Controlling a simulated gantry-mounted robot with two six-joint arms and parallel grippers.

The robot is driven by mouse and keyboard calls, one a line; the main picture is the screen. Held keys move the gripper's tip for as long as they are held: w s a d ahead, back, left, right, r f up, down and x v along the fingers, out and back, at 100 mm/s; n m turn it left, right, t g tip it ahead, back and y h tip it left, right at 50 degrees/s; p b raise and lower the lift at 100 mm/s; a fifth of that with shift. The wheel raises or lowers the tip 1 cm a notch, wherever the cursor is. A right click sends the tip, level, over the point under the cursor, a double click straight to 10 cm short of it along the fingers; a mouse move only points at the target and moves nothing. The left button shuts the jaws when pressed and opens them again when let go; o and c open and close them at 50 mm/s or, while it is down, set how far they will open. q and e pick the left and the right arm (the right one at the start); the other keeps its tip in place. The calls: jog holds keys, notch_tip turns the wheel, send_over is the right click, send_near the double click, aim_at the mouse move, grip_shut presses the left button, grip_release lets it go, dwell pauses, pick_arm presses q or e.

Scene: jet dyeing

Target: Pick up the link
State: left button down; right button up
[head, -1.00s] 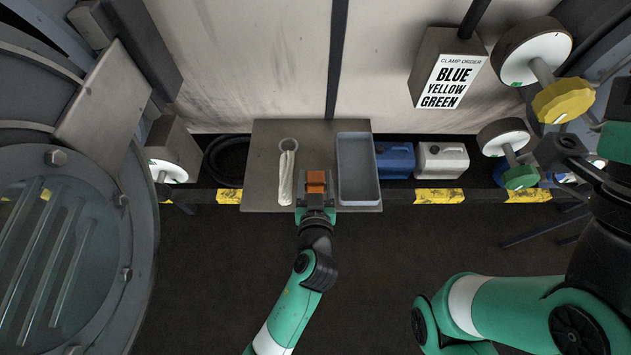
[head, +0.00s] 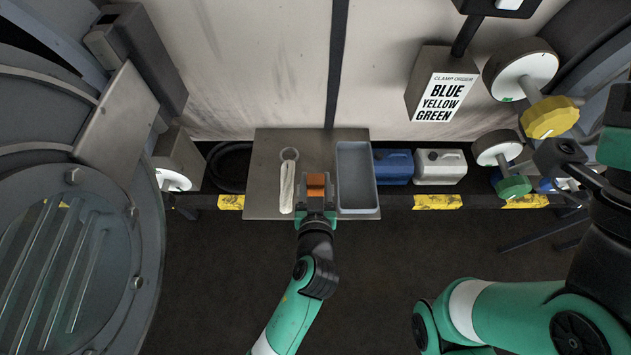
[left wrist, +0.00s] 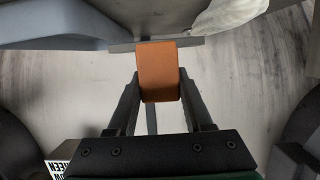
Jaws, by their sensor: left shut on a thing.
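The link appears to be the orange-brown block (head: 315,184) at the front of the grey metal table (head: 262,190). It also shows in the left wrist view (left wrist: 158,70). My left gripper (head: 316,190) is shut on it, with one finger on each side; its fingers also show in the left wrist view (left wrist: 157,95). I cannot tell how far the block is above the table top. My right arm is at the right of the head view; its gripper (head: 572,165) is partly hidden, and I cannot tell its jaws.
A white cloth strip with a ring (head: 287,185) lies left of the block. A grey tray (head: 341,207) is close on its right. Blue (head: 393,167) and white (head: 440,167) jugs stand farther right. A clamp-order sign (head: 443,97) hangs above. A large round hatch (head: 130,285) fills the left.

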aim_at(316, 186)
pick_arm(q)
jog(key=s+r+p, duration=0.1)
jog(key=r, duration=0.1)
jog(key=s+r+p, duration=0.1)
jog(key=r+p, duration=0.1)
jog(key=s+r+p, duration=0.1)
jog(key=s+r, duration=0.1)
jog(key=shift+s, duration=0.1)
jog(key=p+v, duration=1)
jog(key=shift+r, duration=0.1)
